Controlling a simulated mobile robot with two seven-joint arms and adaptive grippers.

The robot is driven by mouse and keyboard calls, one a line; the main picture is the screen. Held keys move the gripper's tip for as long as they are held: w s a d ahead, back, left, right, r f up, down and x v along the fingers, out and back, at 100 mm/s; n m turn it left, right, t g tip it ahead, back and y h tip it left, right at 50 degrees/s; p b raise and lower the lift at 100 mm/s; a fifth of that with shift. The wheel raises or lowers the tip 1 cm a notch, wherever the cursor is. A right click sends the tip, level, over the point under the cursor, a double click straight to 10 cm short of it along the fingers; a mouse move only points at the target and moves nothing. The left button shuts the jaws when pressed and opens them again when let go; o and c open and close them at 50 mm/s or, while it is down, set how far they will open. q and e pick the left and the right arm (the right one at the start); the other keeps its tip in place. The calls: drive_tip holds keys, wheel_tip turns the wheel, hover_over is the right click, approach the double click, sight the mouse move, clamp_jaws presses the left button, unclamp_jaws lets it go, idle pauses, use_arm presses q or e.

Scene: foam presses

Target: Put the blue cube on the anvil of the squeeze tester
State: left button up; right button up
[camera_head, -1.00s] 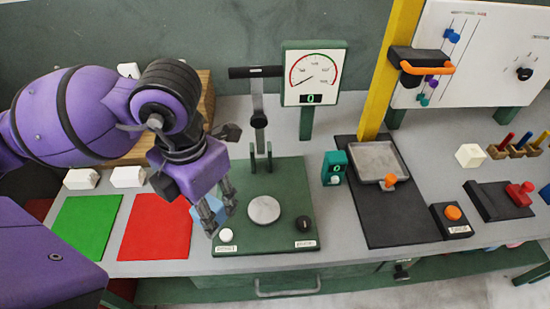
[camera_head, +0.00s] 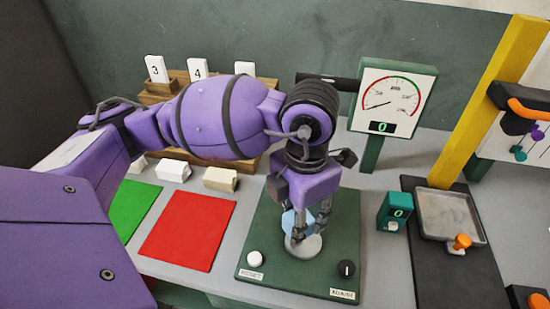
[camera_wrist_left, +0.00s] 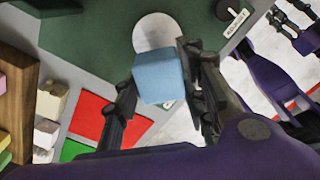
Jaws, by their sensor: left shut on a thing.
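The blue cube (camera_head: 291,222) is held between the fingers of my left gripper (camera_head: 306,230). In the head view the cube is partly hidden by the fingers and sits over the round grey anvil (camera_head: 306,246) of the squeeze tester (camera_head: 270,225). In the left wrist view the cube (camera_wrist_left: 158,77) is between both fingers, with the anvil (camera_wrist_left: 153,27) showing beyond it. I cannot tell whether the cube touches the anvil. The tester's dial (camera_head: 392,97) stands behind, its display at 0. My right gripper is not clearly shown in the head view.
A white button (camera_head: 254,258) and a black knob (camera_head: 346,268) are at the tester's front corners. A red mat (camera_head: 188,230) and a green mat (camera_head: 133,206) lie to the left. A teal counter box (camera_head: 394,212) and a black press base (camera_head: 450,265) stand to the right.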

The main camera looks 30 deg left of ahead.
sight(308, 213)
use_arm(q)
drive_tip(key=shift+w+d+f, duration=0.25)
drive_tip(key=shift+w+f, duration=0.2)
drive_tip(key=shift+f, duration=0.1)
drive_tip(key=shift+w+d+f, duration=0.3)
drive_tip(key=shift+w+f, duration=0.15)
drive_tip(key=shift+f, duration=0.25)
wheel_tip(308, 213, down, 3)
drive_tip(key=shift+r, duration=0.2)
drive_tip(key=shift+w+f, duration=0.1)
drive_tip(key=shift+f, duration=0.35)
drive_tip(key=o, duration=0.9)
drive_tip(key=shift+o, duration=0.2)
use_arm(e)
drive_tip(key=shift+s+f, duration=0.45)
